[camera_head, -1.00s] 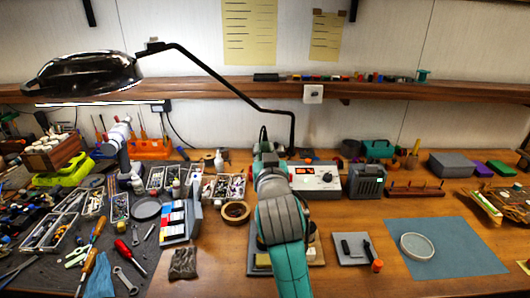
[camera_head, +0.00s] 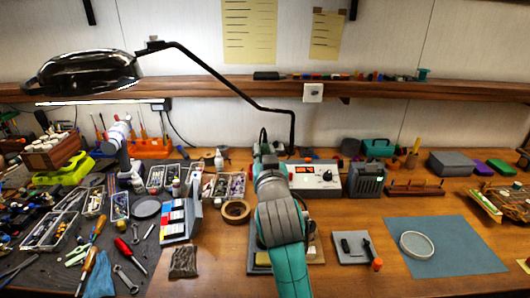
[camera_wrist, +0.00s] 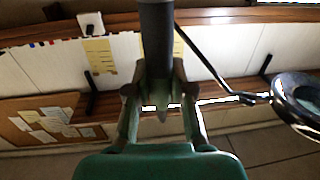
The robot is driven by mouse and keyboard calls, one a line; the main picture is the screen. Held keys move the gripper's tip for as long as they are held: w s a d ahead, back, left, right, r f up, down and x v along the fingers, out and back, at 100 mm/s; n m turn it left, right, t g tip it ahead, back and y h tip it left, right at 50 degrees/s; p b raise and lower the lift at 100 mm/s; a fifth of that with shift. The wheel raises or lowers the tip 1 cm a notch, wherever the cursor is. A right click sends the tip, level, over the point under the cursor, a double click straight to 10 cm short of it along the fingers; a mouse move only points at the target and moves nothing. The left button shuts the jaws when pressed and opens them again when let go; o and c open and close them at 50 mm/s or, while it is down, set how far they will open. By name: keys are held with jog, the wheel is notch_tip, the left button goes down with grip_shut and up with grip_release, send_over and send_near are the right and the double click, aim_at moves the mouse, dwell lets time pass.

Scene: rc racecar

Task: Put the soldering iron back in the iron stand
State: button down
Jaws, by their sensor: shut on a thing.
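My gripper (camera_wrist: 160,100) is shut on a dark cylindrical handle (camera_wrist: 156,40), which I take to be the soldering iron. The handle stands between the fingers in the wrist view. In the head view my gripper (camera_head: 263,148) is up near the white soldering station (camera_head: 316,177), and my arm hides most of what it holds. A dark base with a tan pad (camera_head: 260,257), possibly the iron stand, lies on the bench behind my forearm. The arm covers much of it, so I cannot tell its holder. The iron is apart from this base.
A roll of tape (camera_head: 236,211) and a colour-striped box (camera_head: 178,220) stand left of my arm. A grey box (camera_head: 366,180) stands right of the station. A small grey plate (camera_head: 350,248) and a blue mat (camera_head: 455,255) lie at right. A lamp arm (camera_head: 225,80) hangs above.

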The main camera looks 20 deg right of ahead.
jog(key=shift+f, duration=4.1)
jog(key=c, duration=0.5)
grip_release()
jog(key=shift+c, duration=0.2)
jog(key=shift+s, duration=0.1)
